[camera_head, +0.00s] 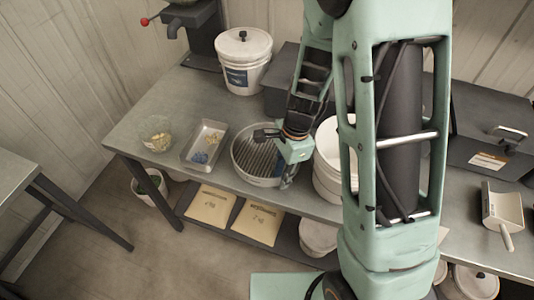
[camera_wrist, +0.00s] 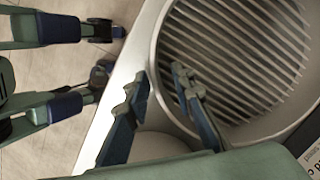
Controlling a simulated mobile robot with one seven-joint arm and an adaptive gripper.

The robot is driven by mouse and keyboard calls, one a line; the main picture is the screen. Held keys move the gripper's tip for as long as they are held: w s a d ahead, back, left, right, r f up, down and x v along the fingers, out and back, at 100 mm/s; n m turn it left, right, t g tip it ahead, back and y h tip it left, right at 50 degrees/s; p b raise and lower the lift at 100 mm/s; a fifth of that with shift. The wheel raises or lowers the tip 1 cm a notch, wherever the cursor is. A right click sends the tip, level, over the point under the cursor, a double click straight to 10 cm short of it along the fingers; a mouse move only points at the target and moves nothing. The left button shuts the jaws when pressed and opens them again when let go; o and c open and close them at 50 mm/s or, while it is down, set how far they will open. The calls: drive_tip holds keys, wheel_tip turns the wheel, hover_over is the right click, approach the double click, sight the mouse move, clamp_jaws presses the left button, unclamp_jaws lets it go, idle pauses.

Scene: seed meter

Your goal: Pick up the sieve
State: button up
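The sieve (camera_head: 254,160) is a round, light metal pan with dark parallel slats, lying flat on the grey workbench near its front edge. It fills the upper right of the wrist view (camera_wrist: 235,62). My gripper (camera_head: 287,178) is down at the sieve's front right side. In the wrist view my gripper (camera_wrist: 161,88) has its fingers apart, with the sieve's rim between them. One finger is over the inside of the sieve, the other is outside the rim. No firm contact shows. My arm hides part of the sieve's right side in the head view.
A white bucket (camera_head: 326,165) stands close to the sieve's right. A metal tray (camera_head: 205,144) and a glass bowl (camera_head: 156,133) are to its left. A lidded bucket (camera_head: 243,62) and dark box (camera_head: 284,92) stand behind. A scoop (camera_head: 501,210) lies far right.

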drive_tip(key=shift+c, duration=0.5)
clamp_jaws()
drive_tip(key=shift+r, duration=0.1)
